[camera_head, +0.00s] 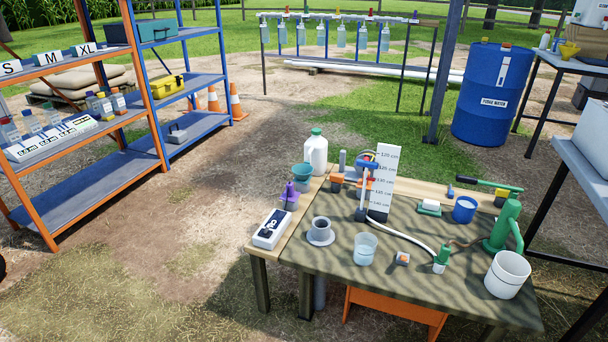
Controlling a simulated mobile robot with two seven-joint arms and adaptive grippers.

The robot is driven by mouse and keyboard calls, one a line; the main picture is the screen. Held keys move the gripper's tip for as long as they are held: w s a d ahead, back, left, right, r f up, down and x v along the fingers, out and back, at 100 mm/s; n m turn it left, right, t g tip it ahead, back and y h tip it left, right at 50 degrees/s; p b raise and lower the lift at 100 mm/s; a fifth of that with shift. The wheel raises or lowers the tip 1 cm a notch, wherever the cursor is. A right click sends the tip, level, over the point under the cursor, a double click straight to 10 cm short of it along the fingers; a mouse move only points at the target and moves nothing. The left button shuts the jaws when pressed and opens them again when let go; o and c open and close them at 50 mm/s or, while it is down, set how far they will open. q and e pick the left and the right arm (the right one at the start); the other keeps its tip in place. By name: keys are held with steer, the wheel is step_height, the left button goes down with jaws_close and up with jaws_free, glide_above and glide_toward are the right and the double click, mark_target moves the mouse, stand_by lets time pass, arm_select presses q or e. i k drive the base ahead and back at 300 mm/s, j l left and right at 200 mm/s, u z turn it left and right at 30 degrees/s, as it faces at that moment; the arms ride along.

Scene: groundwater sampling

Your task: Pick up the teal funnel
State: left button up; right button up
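The teal funnel (302,171) is on the left back part of the work table (335,285), its wide mouth up. It stands just in front of a white jug (316,155) and behind a purple item (290,194). Its lower end is partly hidden, so I cannot tell what it rests in. Neither of my grippers shows in the head view.
Shelves stand left; open ground lies between.

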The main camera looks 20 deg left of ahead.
mark_target(302, 172)
steer(key=u, duration=1.35)
steer(key=i+j+u, duration=0.2)
steer(key=i+u, duration=0.9)
steer(key=i+j, duration=0.1)
steer(key=i, duration=0.45)
steer(key=i+j+z, duration=0.15)
steer(key=i, duration=0.4)
steer(key=i+j, duration=0.1)
steer(key=i, duration=0.4)
steer(key=i+l+z, duration=0.2)
steer(key=i+z, duration=0.25)
steer(key=i+l+z, duration=0.1)
steer(key=i+z, duration=0.2)
steer(key=z, duration=0.15)
steer(key=i+j+z, duration=0.1)
steer(key=i+z, duration=0.6)
steer(key=i, duration=0.15)
steer(key=i+j+z, duration=0.2)
steer(key=i, duration=0.15)
steer(key=i+j+z, duration=0.1)
steer(key=i+z, duration=0.15)
steer(key=i, duration=0.15)
steer(key=z, duration=1.85)
